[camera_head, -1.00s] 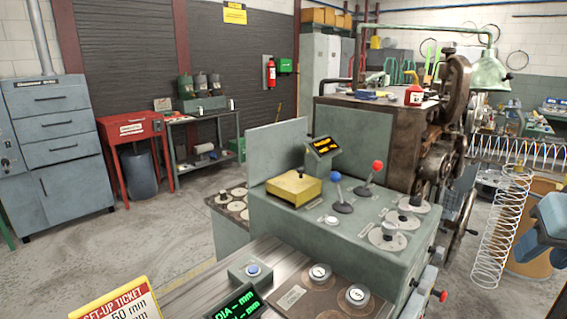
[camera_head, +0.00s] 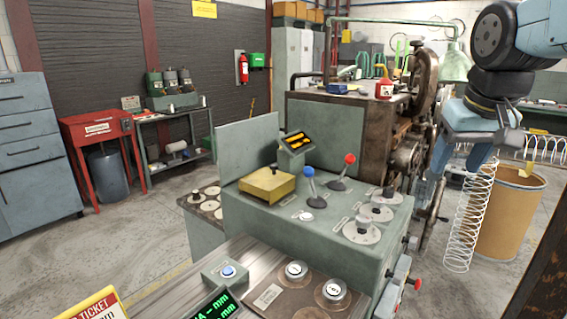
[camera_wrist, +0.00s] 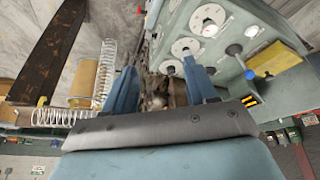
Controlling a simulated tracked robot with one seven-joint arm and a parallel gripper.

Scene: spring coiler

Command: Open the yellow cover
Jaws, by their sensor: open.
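The yellow cover (camera_head: 267,184) is a flat box lid with a small dark knob on top. It sits closed on the left part of the green control console (camera_head: 300,235), beside the blue-knobbed lever (camera_head: 310,184). In the wrist view the yellow cover (camera_wrist: 275,58) is at the right, partly behind the blue-knobbed lever (camera_wrist: 249,74). My gripper (camera_head: 462,155) is at the upper right, well apart from the cover and to the right of the console. In the wrist view my gripper (camera_wrist: 162,85) shows two blue fingers spread with nothing between them.
A red-knobbed lever (camera_head: 343,171) and round dials (camera_head: 362,231) stand on the console to the right of the cover. A small display (camera_head: 296,142) rises behind it. A hanging spring coil (camera_head: 469,218) and a cardboard drum (camera_head: 508,212) are at the right.

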